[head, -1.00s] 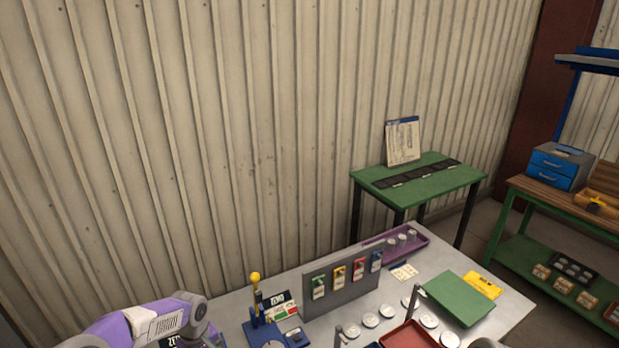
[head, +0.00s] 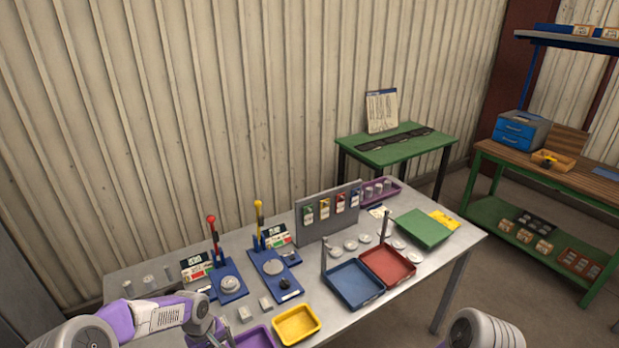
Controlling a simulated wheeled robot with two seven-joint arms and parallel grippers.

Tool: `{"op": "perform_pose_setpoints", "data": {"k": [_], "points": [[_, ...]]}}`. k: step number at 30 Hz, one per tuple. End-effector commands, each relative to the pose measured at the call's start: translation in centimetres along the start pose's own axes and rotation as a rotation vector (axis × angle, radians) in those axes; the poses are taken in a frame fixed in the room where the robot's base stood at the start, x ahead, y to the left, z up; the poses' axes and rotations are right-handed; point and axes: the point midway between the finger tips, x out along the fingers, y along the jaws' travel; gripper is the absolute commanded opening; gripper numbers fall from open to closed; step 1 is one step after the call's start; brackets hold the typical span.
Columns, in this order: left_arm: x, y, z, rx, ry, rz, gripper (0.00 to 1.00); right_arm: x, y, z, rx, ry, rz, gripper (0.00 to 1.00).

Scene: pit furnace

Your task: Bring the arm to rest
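My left arm (head: 160,316), purple and white, comes in from the lower left over the front-left part of the grey table (head: 300,265). Its grey end section (head: 208,325) reaches the bottom edge of the head view, left of the purple tray (head: 254,337). I cannot make out the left gripper's fingers. Of my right arm only a pale rounded link (head: 485,330) shows at the bottom right, beyond the table's front edge. The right gripper is out of the picture.
The table holds two blue lever stations (head: 228,284) (head: 268,268), a grey tag board (head: 318,222), yellow (head: 297,337), blue (head: 375,297) and red (head: 410,270) trays, and several pale discs. A green table (head: 395,148) and a workbench (head: 545,172) stand beyond.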

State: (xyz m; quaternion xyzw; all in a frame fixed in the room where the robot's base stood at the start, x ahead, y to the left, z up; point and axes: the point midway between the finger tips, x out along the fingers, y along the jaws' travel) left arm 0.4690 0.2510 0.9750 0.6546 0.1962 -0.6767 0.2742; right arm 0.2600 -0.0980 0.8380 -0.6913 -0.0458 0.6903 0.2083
Motion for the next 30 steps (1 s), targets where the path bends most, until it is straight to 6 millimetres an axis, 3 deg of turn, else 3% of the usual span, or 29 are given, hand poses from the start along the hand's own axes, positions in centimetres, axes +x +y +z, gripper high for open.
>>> {"op": "perform_pose_setpoints", "data": {"k": [1,8,11,15,18,24,30], "points": [[1.8,0.3,1.2,0.029,-0.022,0.017,0.87,0.6,0.2,-0.1,0.000,0.001,0.000,0.43],[8.7,2.0,7.1,0.166,-0.099,0.131,0.87,2.2,0.8,-0.1,0.000,-0.001,0.000,0.43],[12.9,2.4,11.3,0.236,-0.134,0.194,0.87,3.5,1.3,-0.1,0.000,-0.001,0.000,0.43],[18.6,1.2,17.9,0.326,-0.147,0.261,0.87,5.5,2.0,-0.2,0.000,0.000,0.000,0.43],[21.1,-0.4,21.2,0.374,-0.126,0.268,0.87,6.5,2.4,-0.3,0.000,0.000,0.000,0.43],[23.0,-3.0,24.3,0.434,-0.085,0.240,0.87,7.4,2.8,-0.3,0.000,0.000,0.000,0.43],[23.1,-3.3,24.5,0.445,-0.074,0.234,0.87,7.4,2.8,-0.3,0.000,0.000,0.000,0.43]]}}
